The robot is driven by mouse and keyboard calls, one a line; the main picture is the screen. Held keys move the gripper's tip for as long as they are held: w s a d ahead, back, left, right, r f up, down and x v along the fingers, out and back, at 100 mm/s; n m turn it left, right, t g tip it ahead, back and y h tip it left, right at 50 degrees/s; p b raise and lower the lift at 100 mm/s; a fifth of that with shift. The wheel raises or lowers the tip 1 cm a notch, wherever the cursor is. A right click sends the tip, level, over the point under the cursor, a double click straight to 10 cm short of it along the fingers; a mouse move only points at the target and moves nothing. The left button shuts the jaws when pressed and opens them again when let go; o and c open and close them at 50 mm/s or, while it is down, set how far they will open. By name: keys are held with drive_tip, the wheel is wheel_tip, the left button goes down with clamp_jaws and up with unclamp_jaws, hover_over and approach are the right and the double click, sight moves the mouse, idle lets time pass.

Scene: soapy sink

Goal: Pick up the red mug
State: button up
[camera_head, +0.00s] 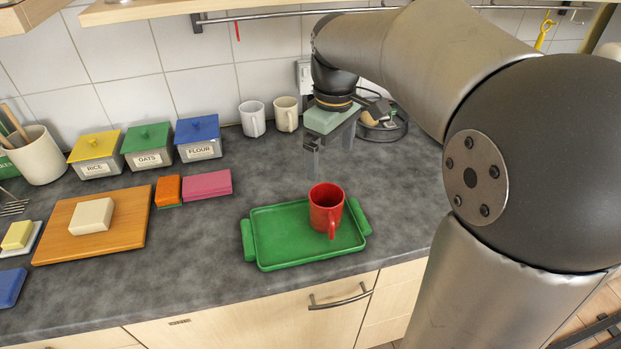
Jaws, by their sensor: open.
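The red mug (325,210) stands upright on the right part of a green tray (283,263) on the grey counter. Its handle points toward the front, and its opening faces up. My gripper (330,165) is behind the mug and above the counter, with its fingers pointing down. My arm comes in from the right and covers part of the back wall.
White (252,119) and cream (287,114) mugs stand at the back wall. Labelled boxes (149,147), sponges (207,185) and a wooden board (62,245) with a pale block (91,217) lie to the left. A round wire rack (392,130) is behind my gripper.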

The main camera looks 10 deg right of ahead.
sight(329, 192)
wheel_tip(329, 192, down, 11)
drive_tip(key=shift+w+f+p, duration=0.15)
drive_tip(key=shift+p, duration=0.4)
drive_tip(key=shift+w+f+p, duration=0.15)
drive_tip(key=shift+f+p, duration=0.1)
drive_tip(key=shift+f, duration=1.2)
drive_tip(key=shift+w+f+p, duration=0.1)
drive_tip(key=shift+f+p, duration=0.15)
drive_tip(key=shift+f, duration=1.2)
drive_tip(key=c, duration=1.3)
